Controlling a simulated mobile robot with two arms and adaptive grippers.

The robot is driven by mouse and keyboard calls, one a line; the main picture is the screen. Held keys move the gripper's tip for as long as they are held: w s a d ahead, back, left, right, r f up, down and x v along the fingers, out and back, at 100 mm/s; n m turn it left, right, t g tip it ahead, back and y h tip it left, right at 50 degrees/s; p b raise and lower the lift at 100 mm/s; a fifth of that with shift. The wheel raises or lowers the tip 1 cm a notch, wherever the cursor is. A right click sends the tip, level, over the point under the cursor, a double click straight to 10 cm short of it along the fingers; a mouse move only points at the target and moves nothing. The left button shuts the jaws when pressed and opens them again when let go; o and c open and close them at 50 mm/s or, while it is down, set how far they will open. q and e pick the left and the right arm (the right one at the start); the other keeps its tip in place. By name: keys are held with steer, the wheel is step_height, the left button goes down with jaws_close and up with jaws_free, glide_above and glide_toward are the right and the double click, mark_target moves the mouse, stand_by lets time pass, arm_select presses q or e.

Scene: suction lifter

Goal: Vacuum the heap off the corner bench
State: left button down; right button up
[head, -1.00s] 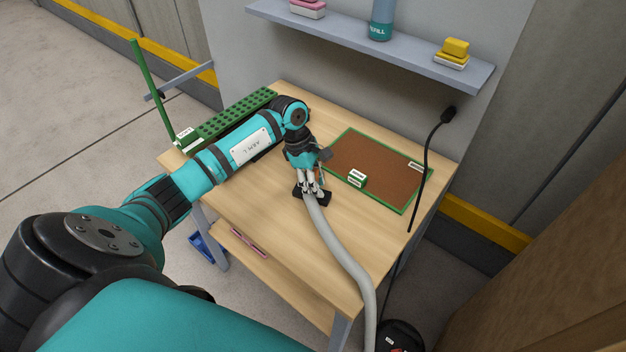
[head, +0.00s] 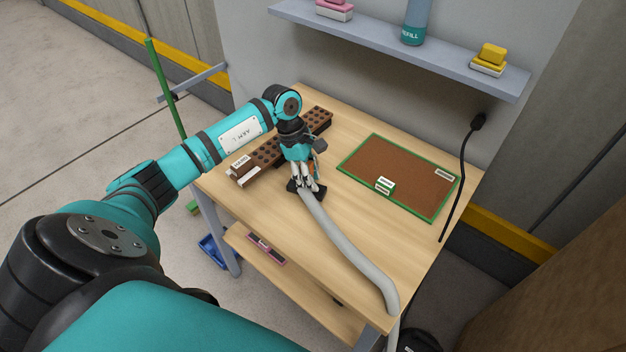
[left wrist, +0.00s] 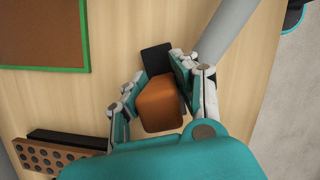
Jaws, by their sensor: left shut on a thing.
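My right gripper is not in view.
A brown studded block (head: 268,153) lies at the bench's left, close to my arm. A green-framed brown board (head: 405,172) lies at the right. A shelf (head: 370,34) with bottle and blocks hangs behind. The bench's front middle is clear.

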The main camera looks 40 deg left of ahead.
mark_target(312, 162)
arm_select(q)
steer(key=r, duration=0.1)
steer(key=r+p, duration=0.1)
steer(key=r, duration=0.1)
steer(key=shift+w+d+r, duration=0.1)
steer(key=shift+d, duration=0.3)
steer(key=shift+p+v, duration=0.65)
steer(key=shift+v, duration=0.4)
steer(key=shift+d+r, duration=0.25)
steer(key=shift+r, duration=0.45)
steer(key=s+d+r+m+g, duration=0.1)
steer(key=s+d+r+m, duration=0.15)
steer(key=d+m, duration=0.3)
steer(key=s+d+r+m+g, duration=0.1)
steer(key=d+r+m+g, duration=0.15)
steer(key=d+m, duration=0.35)
steer(key=s+d+r+m+y, duration=0.3)
steer(key=s+d+m, duration=0.1)
steer(key=s+m, duration=0.5)
steer(key=shift+s+d+m+g+y, duration=0.3)
steer(key=shift+s+d+m+g, duration=0.1)
steer(key=shift+s, duration=0.5)
